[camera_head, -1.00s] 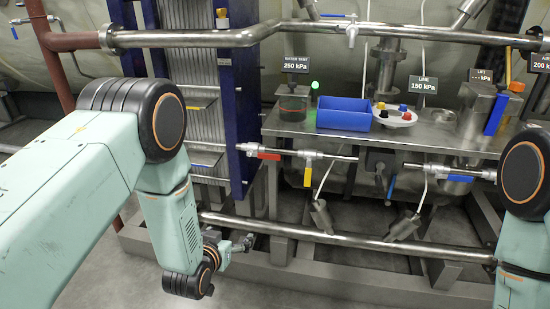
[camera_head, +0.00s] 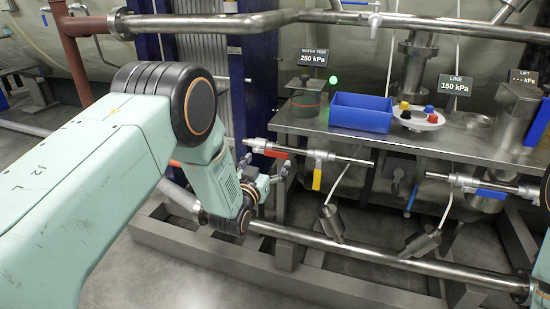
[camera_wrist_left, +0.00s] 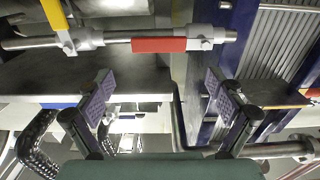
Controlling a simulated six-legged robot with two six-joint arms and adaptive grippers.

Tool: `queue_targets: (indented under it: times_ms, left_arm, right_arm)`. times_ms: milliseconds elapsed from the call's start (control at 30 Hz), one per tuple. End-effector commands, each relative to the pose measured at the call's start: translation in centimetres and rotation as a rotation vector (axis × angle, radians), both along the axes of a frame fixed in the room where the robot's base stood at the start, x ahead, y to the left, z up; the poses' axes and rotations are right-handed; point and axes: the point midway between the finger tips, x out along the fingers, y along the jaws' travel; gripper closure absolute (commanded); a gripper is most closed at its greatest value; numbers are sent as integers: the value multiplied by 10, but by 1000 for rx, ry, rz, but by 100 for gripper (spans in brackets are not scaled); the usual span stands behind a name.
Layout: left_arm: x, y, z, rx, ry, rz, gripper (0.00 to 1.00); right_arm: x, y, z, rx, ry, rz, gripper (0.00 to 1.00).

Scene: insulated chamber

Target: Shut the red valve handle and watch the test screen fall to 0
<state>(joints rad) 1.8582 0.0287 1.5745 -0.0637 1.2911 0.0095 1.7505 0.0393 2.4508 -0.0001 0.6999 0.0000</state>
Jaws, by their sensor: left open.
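The red valve handle (camera_head: 276,154) lies along its pipe below the bench edge. It also shows in the left wrist view (camera_wrist_left: 160,45), in line with the pipe. The test screen (camera_head: 313,57) reads 250 kPa above the bench. My left gripper (camera_head: 266,171) is just below the red handle in the head view. In the left wrist view its two fingers (camera_wrist_left: 160,83) are spread wide and empty, with the red handle beyond the tips and no contact seen. My right gripper is out of view; only a bit of my right arm shows at the right edge.
A yellow handle (camera_head: 317,179) hangs across the same pipe, close right of the red one. A blue handle (camera_head: 490,193) is farther right. A blue bin (camera_head: 361,112) stands on the bench (camera_head: 440,140). A low pipe (camera_head: 350,243) and frame run below.

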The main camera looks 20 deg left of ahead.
Motion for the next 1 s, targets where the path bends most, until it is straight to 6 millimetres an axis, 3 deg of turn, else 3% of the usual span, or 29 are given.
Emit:
queue_targets:
  times_ms: [300, 700, 1000]
  left_arm:
    - [38, -2, -3, 0, 3, -1, 7]
    - [48, -5, -2, 0, 4, 0, 7]
    - [48, -5, -2, 0, 4, -1, 31]
  right_arm:
    - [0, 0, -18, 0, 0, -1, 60]
    - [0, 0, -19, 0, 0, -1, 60]
    - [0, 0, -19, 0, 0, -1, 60]
